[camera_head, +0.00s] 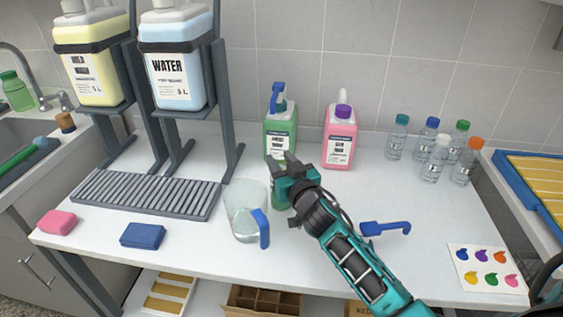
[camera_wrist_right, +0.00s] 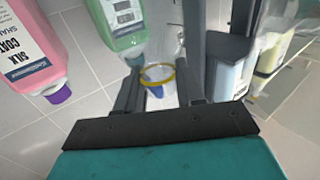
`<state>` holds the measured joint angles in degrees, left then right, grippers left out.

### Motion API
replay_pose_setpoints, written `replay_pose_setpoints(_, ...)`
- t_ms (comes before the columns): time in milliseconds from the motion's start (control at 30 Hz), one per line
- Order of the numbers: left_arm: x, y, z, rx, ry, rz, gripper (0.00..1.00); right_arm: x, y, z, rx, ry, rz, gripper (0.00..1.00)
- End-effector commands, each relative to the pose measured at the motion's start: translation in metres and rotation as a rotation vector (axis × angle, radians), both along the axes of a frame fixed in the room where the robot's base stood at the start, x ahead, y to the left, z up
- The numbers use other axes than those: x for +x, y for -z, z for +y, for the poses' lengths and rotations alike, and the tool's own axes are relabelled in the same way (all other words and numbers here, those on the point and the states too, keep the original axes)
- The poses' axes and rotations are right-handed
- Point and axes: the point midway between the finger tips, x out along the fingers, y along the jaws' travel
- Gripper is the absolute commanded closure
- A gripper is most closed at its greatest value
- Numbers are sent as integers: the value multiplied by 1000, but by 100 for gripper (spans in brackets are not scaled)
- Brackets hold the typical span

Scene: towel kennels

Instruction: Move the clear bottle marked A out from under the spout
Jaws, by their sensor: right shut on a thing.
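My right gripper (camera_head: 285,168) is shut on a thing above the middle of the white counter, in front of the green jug. A green-tinted body, apparently the clear bottle (camera_head: 279,197), shows partly below the gripper; no letter A is readable. In the right wrist view, a yellow ring with blue beside it (camera_wrist_right: 157,74) shows between the fingers (camera_wrist_right: 158,88). The green jug (camera_head: 279,130) has a blue pump spout (camera_head: 277,92); the gripper is in front of and below it. My left gripper is not in view.
A clear pitcher (camera_head: 243,205) with a blue handle stands close left of my gripper. A pink jug (camera_head: 340,138) stands behind right, with several capped clear bottles (camera_head: 434,160) beyond. A blue tool (camera_head: 385,228) and a color-spot card (camera_head: 487,267) lie right. A drip grate (camera_head: 145,195) is left.

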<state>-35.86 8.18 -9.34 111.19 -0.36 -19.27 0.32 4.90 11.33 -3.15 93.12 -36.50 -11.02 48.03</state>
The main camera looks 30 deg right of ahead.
Motion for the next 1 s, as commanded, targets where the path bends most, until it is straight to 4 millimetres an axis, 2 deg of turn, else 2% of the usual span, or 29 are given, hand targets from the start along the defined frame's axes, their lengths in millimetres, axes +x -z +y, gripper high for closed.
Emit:
replay_pose_setpoints(333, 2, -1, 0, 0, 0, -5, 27, 0, 0, 0, 0, 0, -1, 96)
replay_pose_setpoints(367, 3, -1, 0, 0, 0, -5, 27, 0, 0, 0, 0, 0, -1, 61)
replay_pose_setpoints(633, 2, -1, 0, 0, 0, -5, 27, 0, 0, 0, 0, 0, -1, 35)
replay_pose_setpoints(1000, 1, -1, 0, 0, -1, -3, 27, -5, 0, 0, 1, 0, 0, 33)
